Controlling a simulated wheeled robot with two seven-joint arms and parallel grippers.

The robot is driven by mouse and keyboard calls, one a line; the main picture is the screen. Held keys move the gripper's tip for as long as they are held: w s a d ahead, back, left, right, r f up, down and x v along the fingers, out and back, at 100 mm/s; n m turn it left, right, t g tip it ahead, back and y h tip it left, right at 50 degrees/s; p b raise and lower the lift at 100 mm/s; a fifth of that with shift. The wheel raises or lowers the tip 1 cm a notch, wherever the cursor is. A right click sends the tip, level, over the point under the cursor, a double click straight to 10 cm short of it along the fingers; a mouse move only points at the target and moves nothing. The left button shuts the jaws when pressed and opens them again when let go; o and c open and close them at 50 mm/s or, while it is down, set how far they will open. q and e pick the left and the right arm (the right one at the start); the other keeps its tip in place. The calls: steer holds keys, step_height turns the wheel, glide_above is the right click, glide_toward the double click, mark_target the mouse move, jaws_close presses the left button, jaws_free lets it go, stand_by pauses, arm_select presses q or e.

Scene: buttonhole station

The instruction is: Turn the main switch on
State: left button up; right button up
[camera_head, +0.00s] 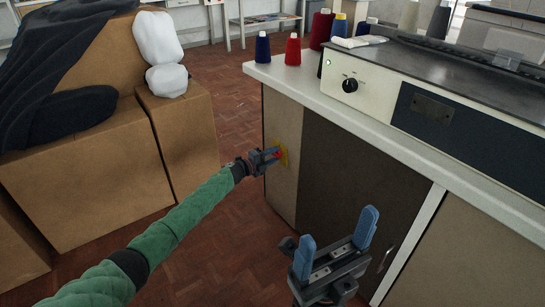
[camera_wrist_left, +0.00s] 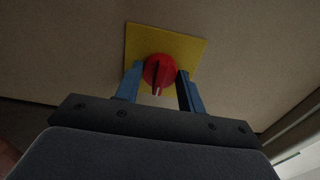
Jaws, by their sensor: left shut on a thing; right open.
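The main switch is a round red knob (camera_wrist_left: 159,71) on a square yellow plate (camera_wrist_left: 190,47), fixed to the beige cabinet side. In the left wrist view its grip ridge stands about vertical, with a pale mark at the lower end. My left gripper (camera_wrist_left: 160,88) is shut on the knob, one blue finger on each side. The knob is mostly hidden there. My right gripper (camera_head: 341,236) is open and empty in front of the cabinet.
A white worktop (camera_head: 300,84) juts over the cabinet, with thread cones (camera_head: 293,50) and a machine with a black dial (camera_head: 350,86) on it. Cardboard boxes (camera_head: 85,170) stand at the left. Wooden floor (camera_head: 240,110) lies open between boxes and cabinet.

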arm_select(q)
steer(key=shift+f, duration=0.15)
steer(key=o, duration=1)
steer(key=shift+a, duration=0.1)
steer(key=shift+p+v, duration=1.1)
steer(key=shift+v, duration=2.75)
